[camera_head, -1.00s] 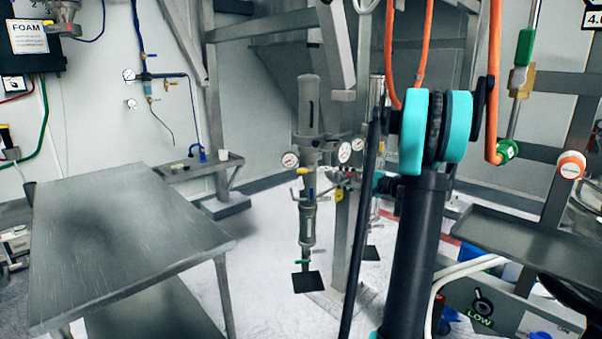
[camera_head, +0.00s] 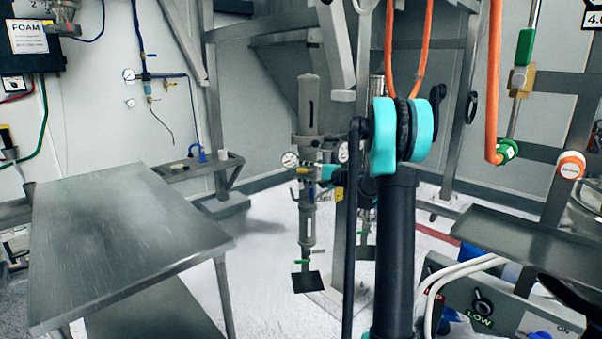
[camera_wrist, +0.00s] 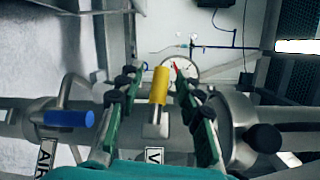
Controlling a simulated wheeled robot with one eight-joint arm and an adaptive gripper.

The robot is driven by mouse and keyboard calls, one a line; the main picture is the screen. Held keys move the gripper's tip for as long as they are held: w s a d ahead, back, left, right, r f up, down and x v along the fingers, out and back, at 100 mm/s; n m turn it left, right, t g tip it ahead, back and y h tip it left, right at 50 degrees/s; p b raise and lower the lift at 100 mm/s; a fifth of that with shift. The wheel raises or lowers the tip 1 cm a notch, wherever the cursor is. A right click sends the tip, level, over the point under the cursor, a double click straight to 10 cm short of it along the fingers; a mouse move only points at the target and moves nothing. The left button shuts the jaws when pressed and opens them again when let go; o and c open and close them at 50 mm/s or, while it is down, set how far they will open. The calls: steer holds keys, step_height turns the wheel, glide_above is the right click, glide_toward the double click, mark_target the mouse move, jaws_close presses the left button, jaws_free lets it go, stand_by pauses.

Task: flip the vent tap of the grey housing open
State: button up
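The grey housing (camera_head: 309,125) stands upright in the middle of the head view and runs across the wrist view. Its vent tap (camera_wrist: 160,84) has a yellow handle on a metal stem, above a partly hidden label starting with V. The yellow handle points up in the wrist picture, across the housing. My gripper (camera_wrist: 157,73) is open. Its green and black fingers stand on either side of the yellow handle, with a visible gap on each side. In the head view my gripper is small beside the housing's upper part, and finger detail is unclear.
A blue-handled tap (camera_wrist: 68,118) labelled AIR lies left of my fingers, and a black knob (camera_wrist: 263,138) lies right. A pressure gauge (camera_head: 290,160) sits by the housing. A metal table (camera_head: 120,235) stands at left. Floor between table and housing is clear.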

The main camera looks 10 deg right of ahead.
steer(key=shift+w+a, duration=0.15)
steer(key=shift+a, duration=0.05)
jaws_close()
steer(key=shift+f+n+h, duration=0.3)
steer(key=shift+n+h, duration=0.2)
jaws_free()
stand_by(0.3)
